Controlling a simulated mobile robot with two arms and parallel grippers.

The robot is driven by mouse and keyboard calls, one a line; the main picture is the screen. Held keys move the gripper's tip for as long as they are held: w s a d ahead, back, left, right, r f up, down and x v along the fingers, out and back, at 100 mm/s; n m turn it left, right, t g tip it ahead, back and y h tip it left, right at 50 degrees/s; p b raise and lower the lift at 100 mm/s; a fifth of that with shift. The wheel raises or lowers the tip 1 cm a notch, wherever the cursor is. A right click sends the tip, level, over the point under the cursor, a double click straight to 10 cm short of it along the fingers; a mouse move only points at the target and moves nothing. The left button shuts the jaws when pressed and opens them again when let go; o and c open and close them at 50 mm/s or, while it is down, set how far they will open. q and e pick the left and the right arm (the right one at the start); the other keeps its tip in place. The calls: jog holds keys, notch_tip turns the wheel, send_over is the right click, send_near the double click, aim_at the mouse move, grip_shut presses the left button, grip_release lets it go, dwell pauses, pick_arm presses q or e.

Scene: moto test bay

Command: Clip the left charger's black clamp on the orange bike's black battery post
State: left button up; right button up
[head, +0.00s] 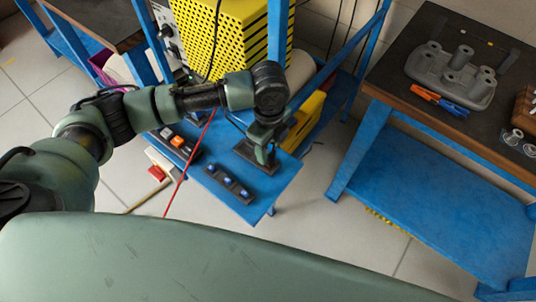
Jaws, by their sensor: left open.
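My left gripper (265,157) points down over the blue low shelf (262,190) in the middle of the view. It is open, and I make out nothing between its fingers. A yellow perforated box (238,45) with a grey control panel stands on the blue frame behind my left arm. I cannot tell for sure if it is the left charger. A thin red cable (181,176) hangs past the shelf, and a black cable runs down the yellow box's front. I cannot make out the black clamp, the orange bike or its battery post. My right gripper is not in view.
A black strip with blue pieces (229,183) and a dark block with orange parts (178,143) lie on the shelf. At right, a dark-topped bench (400,62) holds a grey casting (452,76) and orange and blue hand tools (438,100). Tiled floor between is clear.

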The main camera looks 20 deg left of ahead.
aim_at(268, 156)
pick_arm(q)
notch_tip(268, 156, down, 4)
jog(key=shift+s+a+f, duration=0.1)
jog(key=shift+a+f, duration=0.05)
dwell(0.3)
grip_shut()
